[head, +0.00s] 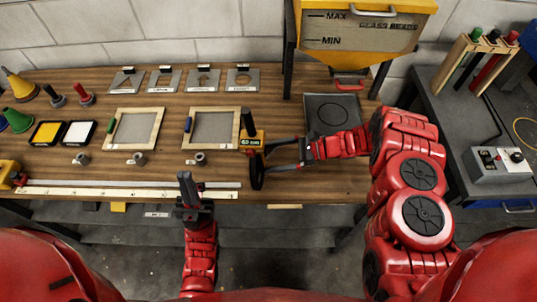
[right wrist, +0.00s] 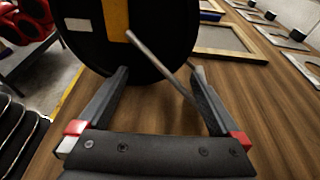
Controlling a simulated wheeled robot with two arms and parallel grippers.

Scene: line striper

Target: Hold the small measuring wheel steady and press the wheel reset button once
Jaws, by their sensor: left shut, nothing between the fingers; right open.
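The small measuring wheel has a yellow body with a small display (head: 250,143) and a black wheel (head: 257,174). It stands near the front edge of the wooden bench, right of centre. My right gripper (head: 268,158) comes from the right and is open, its fingertips close to the wheel. In the right wrist view the black disc (right wrist: 165,45) fills the top middle, just beyond the open fingers (right wrist: 160,78). A thin metal rod slants between them. Contact cannot be told. My left gripper (head: 185,180) is shut and empty at the bench's front edge, left of the wheel. I cannot make out the reset button.
A long pale ruler (head: 120,188) lies along the bench front. A glass-bead hopper (head: 362,28) stands over a dark plate (head: 335,108). A grey control box (head: 500,160) sits far right.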

